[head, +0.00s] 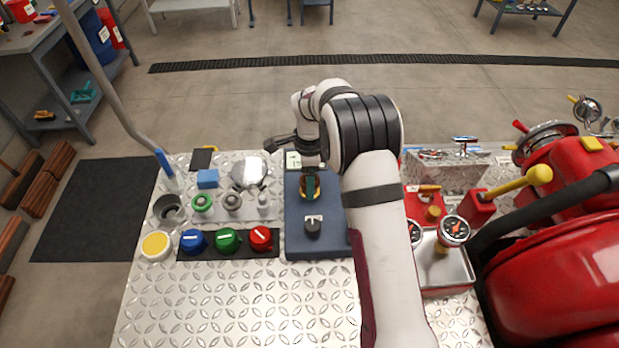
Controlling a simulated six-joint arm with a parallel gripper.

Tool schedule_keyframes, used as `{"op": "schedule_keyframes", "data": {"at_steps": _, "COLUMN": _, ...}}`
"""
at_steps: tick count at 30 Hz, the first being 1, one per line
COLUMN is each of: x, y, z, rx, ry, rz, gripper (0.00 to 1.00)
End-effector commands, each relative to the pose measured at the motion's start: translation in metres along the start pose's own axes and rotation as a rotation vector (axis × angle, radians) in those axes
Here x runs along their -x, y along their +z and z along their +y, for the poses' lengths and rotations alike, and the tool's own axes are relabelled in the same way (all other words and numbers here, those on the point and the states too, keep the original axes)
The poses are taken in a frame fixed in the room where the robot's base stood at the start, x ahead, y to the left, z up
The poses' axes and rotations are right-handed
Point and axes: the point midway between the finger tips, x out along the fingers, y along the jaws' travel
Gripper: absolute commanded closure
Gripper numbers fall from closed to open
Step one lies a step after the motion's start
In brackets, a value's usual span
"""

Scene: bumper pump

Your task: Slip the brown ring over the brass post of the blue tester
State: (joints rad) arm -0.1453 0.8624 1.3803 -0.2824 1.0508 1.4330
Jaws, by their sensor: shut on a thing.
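The blue tester (295,246) is a flat blue block lying on the metal bench, with a black knob (313,226) on its near half. My gripper (310,192) points down over the far half of the tester. It is shut on the brown ring (303,190), whose brown-orange edge shows beside the dark green fingertips. The brass post cannot be made out; the fingers and ring cover that part of the tester. I cannot tell whether the ring is around the post or above it.
Left of the tester is a black strip with blue (193,241), green (228,240) and red (261,238) knobs, and a grey plate with fittings behind. A metal tray (447,275) with gauges and red machinery (560,250) stand right. The near-left bench is clear.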

Motion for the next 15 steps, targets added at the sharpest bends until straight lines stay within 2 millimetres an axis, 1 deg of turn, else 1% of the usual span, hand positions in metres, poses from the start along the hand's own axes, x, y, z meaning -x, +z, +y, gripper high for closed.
{"op": "schedule_keyframes", "data": {"at_steps": 5, "x": -0.0058, "y": 0.0001, "z": 0.0002, "rx": 0.0, "ry": 0.0, "rz": 0.0, "gripper": 0.7}}
{"op": "schedule_keyframes", "data": {"at_steps": 15, "x": -0.0059, "y": 0.0001, "z": 0.0001, "rx": 0.0, "ry": 0.0, "rz": 0.0, "gripper": 0.7}}
